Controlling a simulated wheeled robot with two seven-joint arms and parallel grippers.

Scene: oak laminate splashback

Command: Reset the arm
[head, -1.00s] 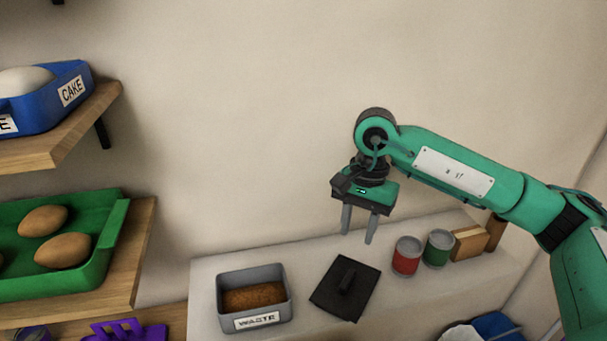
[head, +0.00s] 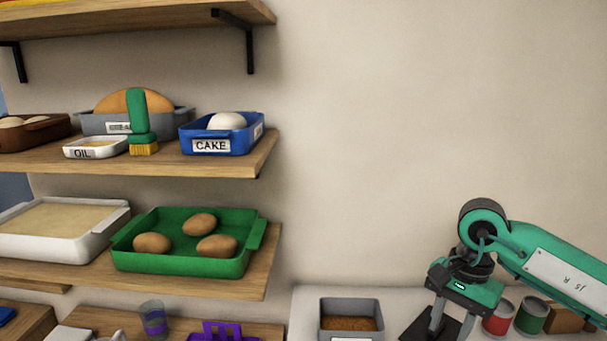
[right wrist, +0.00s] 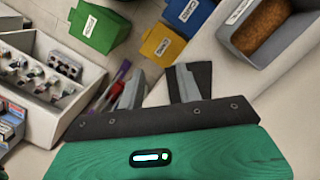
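My right arm comes in from the right in the head view. Its green and black gripper (head: 436,328) hangs fingers down over the white counter at the lower right, its tips near the bottom edge of the picture. In the right wrist view the two grey fingers (right wrist: 160,88) stand apart with nothing held between them. My left gripper is in neither view.
A grey bin (head: 350,318) with brown contents stands left of the gripper. A black lid (head: 412,328) lies behind the fingers, and red (head: 499,318) and green (head: 531,316) cans stand right of it. Wooden shelves with a green tray (head: 180,262) of brown rolls fill the left.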

